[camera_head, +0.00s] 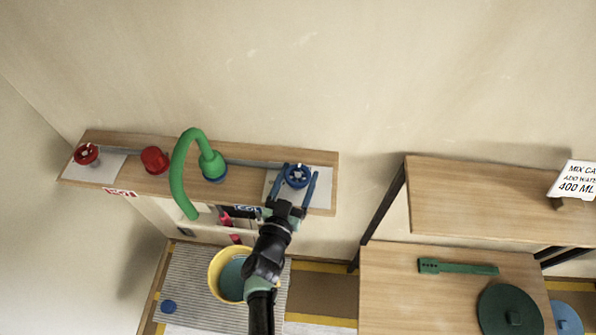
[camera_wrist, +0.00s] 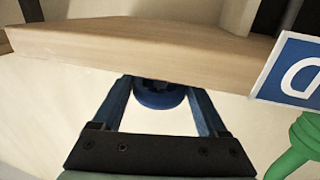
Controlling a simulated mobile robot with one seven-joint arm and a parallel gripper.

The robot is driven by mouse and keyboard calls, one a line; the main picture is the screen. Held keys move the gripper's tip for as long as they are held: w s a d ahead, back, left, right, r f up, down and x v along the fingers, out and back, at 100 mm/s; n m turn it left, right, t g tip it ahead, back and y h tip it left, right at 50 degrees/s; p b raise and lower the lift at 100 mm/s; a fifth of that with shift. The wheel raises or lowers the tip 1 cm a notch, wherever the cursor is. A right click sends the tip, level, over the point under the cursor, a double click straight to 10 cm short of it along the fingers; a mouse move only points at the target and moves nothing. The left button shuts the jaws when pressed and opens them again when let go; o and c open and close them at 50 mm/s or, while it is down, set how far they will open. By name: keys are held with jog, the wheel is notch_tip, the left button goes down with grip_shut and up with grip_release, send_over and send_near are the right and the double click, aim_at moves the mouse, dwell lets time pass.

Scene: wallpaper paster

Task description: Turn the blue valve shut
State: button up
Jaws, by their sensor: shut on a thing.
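The blue valve (camera_head: 297,175) is a small round handwheel on a pale plate at the right end of the wooden wall shelf. My gripper (camera_head: 298,180) has one finger on each side of the valve and is shut on it. In the wrist view the valve (camera_wrist: 160,97) shows as a dark blue round body between the two blue fingers of my gripper (camera_wrist: 162,88). The upper part of the valve is hidden there by a wooden edge, and finger contact is hard to see.
A green curved spout (camera_head: 178,170) stands left of the valve, with a red knob (camera_head: 154,160) and a red valve (camera_head: 86,154) further left. A yellow bucket (camera_head: 214,268) is below. A wooden table (camera_head: 385,290) with green items is at right.

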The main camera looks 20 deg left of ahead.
jog(key=shift+r, duration=0.1)
jog(key=o, duration=1.3)
jog(key=shift+s, duration=0.1)
jog(key=shift+s, duration=0.35)
jog(key=s, duration=0.8)
jog(key=s+b, duration=0.1)
jog(key=s, duration=0.3)
jog(key=shift+d, duration=0.4)
